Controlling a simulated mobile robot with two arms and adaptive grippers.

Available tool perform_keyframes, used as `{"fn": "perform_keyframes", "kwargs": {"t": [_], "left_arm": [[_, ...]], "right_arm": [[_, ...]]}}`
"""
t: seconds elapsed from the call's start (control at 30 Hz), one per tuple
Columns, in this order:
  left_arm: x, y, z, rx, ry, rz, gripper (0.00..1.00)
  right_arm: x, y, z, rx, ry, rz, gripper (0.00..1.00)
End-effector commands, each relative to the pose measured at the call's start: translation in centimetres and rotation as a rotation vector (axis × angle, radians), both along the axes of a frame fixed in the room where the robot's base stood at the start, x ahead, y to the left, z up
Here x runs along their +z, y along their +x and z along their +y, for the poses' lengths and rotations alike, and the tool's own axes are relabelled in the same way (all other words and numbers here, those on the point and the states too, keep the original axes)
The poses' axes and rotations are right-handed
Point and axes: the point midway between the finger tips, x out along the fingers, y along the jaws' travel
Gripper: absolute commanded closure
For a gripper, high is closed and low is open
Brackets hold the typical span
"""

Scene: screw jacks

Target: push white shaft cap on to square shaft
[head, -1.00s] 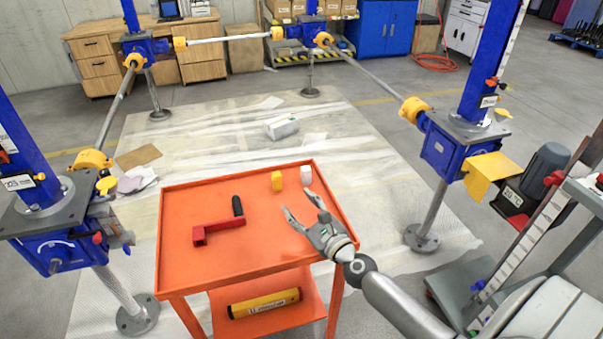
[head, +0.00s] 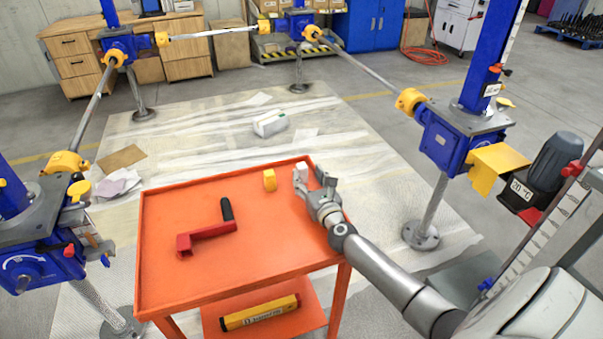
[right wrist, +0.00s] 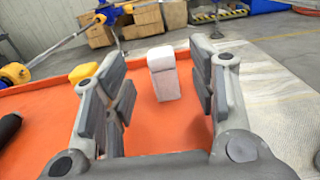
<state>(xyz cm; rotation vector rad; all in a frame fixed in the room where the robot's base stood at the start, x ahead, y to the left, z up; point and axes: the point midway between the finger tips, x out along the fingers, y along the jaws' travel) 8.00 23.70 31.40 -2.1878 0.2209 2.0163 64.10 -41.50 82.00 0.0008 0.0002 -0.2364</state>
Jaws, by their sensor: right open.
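The white shaft cap (head: 301,168) stands at the far right corner of the orange cart's top. In the right wrist view the white cap (right wrist: 164,74) is upright between the fingers, a little beyond their tips, with a gap on both sides. My right gripper (head: 312,184) is open and empty, just in front of the cap. It also shows in the right wrist view (right wrist: 160,92). Which shaft is the square shaft I cannot tell. My left gripper is not in view.
The orange cart (head: 165,275) also bears a yellow cap (head: 269,180) left of the white one and a red crank (head: 206,236) with a black handle. A yellow level (head: 260,312) lies on the lower shelf. Blue screw jacks (head: 447,135) with shafts stand around.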

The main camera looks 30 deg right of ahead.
Motion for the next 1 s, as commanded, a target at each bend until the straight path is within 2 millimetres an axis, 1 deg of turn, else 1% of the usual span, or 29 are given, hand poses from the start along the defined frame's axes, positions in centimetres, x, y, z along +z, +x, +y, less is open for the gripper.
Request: {"fn": "perform_keyframes", "kwargs": {"t": [0.03, 0.1, 0.17, 0.27, 0.4, 0.5, 0.63, 0.83, 1.0], "left_arm": [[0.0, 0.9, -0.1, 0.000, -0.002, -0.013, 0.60], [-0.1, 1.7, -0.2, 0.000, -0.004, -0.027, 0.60], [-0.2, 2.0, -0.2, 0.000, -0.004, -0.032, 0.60], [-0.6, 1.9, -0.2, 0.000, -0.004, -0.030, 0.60], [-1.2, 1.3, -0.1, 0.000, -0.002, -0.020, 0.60], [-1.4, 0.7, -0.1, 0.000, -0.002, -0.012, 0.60], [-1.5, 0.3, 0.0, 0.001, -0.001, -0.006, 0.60], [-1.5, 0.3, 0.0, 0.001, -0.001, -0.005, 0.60], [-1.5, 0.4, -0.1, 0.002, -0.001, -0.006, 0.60]], "right_arm": [[0.0, 0.3, -0.1, 0.000, 0.000, -0.001, 0.47], [-0.1, 0.8, -0.2, 0.000, -0.001, -0.001, 0.47], [0.0, 1.6, -0.4, 0.000, -0.001, -0.002, 0.47], [0.0, 3.0, -0.8, 0.000, -0.002, -0.001, 0.47], [-0.1, 4.7, -1.2, 0.000, -0.001, -0.002, 0.47], [0.0, 5.5, -1.4, -0.001, -0.001, -0.001, 0.47], [0.0, 5.8, -1.5, -0.001, -0.001, 0.000, 0.47], [0.0, 5.8, -1.4, 0.000, -0.001, 0.000, 0.47], [0.0, 5.8, -1.4, 0.000, -0.001, 0.000, 0.69]]}}
